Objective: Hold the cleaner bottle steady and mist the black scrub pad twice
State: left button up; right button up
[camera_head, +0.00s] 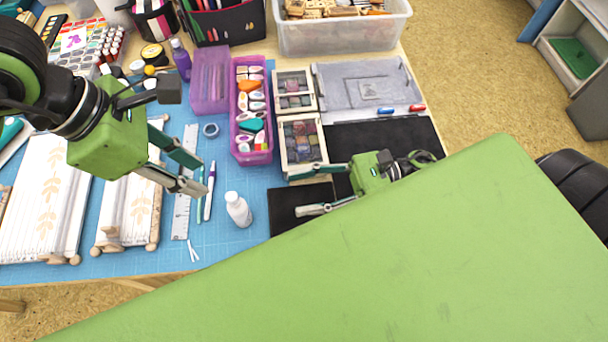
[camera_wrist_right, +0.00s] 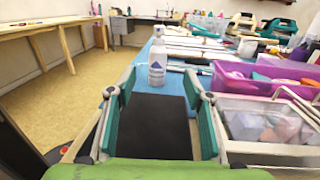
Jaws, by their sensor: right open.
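The white cleaner bottle (camera_head: 238,210) stands upright on the blue mat. It also stands beyond my fingertips in the right wrist view (camera_wrist_right: 157,62). The black scrub pad (camera_head: 287,212) lies flat just right of the bottle, partly hidden by the green surface in front. It fills the space between my right fingers in the wrist view (camera_wrist_right: 147,125). My right gripper (camera_head: 295,194) is open and empty over the pad, pointing toward the bottle. My left gripper (camera_head: 200,176) is open and empty, up and left of the bottle, apart from it.
Pens (camera_head: 210,190) and a ruler (camera_head: 184,190) lie left of the bottle. A purple tray (camera_head: 241,128) of stamps and boxed inkpads (camera_head: 302,142) sit behind the pad. Rolled white racks (camera_head: 45,205) lie far left. A green surface (camera_head: 350,270) covers the foreground.

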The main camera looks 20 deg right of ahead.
aim_at(236, 208)
jog(key=shift+a+f, duration=0.25)
jog(key=shift+a, duration=0.35)
jog(key=x, duration=1.3)
jog(key=shift+f, duration=0.15)
jog(key=c, duration=1.3)
pick_arm(q)
jog(key=o, duration=0.6)
jog(key=shift+d, duration=0.1)
jog(key=o, duration=1.3)
jog(key=shift+s+d+f+m, duration=0.15)
jog(key=shift+d+f, duration=0.3)
jog(key=shift+d, duration=0.15)
jog(key=shift+s+d+f+m, duration=0.15)
jog(key=shift+d+f, duration=0.3)
jog(key=shift+d, duration=0.15)
jog(key=shift+o, duration=0.9)
jog(key=s+d+f+m, duration=0.1)
jog(key=d+f, duration=0.2)
jog(key=d, duration=0.3)
jog(key=shift+s+d+f+g, duration=0.15)
jog(key=shift+s+f+g, duration=0.1)
jog(key=shift+s+g, duration=0.15)
jog(key=shift+m, duration=0.3)
jog(key=x, duration=1)
jog(key=shift+d, duration=0.3)
jog(key=s+v, duration=0.1)
jog(key=v, duration=0.8)
jog(key=shift+w+a+r, duration=0.3)
jog(key=shift+w+r, duration=0.05)
jog(key=shift+w, duration=0.1)
